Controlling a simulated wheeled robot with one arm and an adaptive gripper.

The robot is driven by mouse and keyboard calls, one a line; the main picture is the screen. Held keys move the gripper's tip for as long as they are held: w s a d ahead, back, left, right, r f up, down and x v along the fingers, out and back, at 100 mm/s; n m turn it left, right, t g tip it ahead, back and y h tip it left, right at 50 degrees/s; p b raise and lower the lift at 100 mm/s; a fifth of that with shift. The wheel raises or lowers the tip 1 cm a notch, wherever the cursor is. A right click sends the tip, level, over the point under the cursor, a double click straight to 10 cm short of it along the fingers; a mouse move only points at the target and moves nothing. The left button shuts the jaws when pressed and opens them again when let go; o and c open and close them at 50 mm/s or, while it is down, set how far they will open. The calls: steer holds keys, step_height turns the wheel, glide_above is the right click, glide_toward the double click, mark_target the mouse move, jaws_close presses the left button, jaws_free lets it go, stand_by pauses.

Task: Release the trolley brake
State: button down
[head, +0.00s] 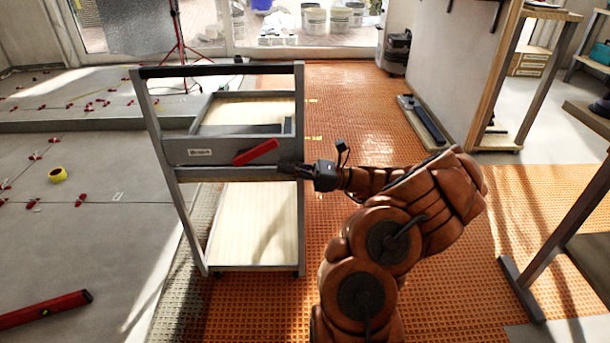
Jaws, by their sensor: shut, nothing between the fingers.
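The trolley (300,220) is a grey metal frame with pale wooden shelves, standing left of my arm. A red lever (255,152), which looks like the brake handle, sits on the front of its upper tray and slants up to the right. My gripper (284,167) is just below and right of the lever's right end, close to the trolley's right front upright. Its fingers are dark, small and shut, with nothing between them. I cannot tell whether they touch the lever or the frame.
Grey tiles with red levelling clips (81,198) cover the left floor, with a yellow tape roll (57,175) and a red spirit level (45,309). Orange matting (365,105) is open behind and right of the trolley. A workbench leg (565,225) stands at right. A red tripod (179,45) stands behind.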

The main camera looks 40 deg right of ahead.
mark_target(264, 153)
steer(key=shift+w+a+r+b, duration=0.2)
steer(key=shift+a+r, duration=0.05)
steer(key=shift+r, duration=0.3)
steer(key=shift+w+a+r+b, duration=0.2)
steer(key=shift+r, duration=0.4)
steer(key=shift+w+a+r+b, duration=0.2)
steer(key=shift+a+r, duration=0.05)
steer(key=shift+r, duration=0.3)
steer(key=shift+r, duration=0.1)
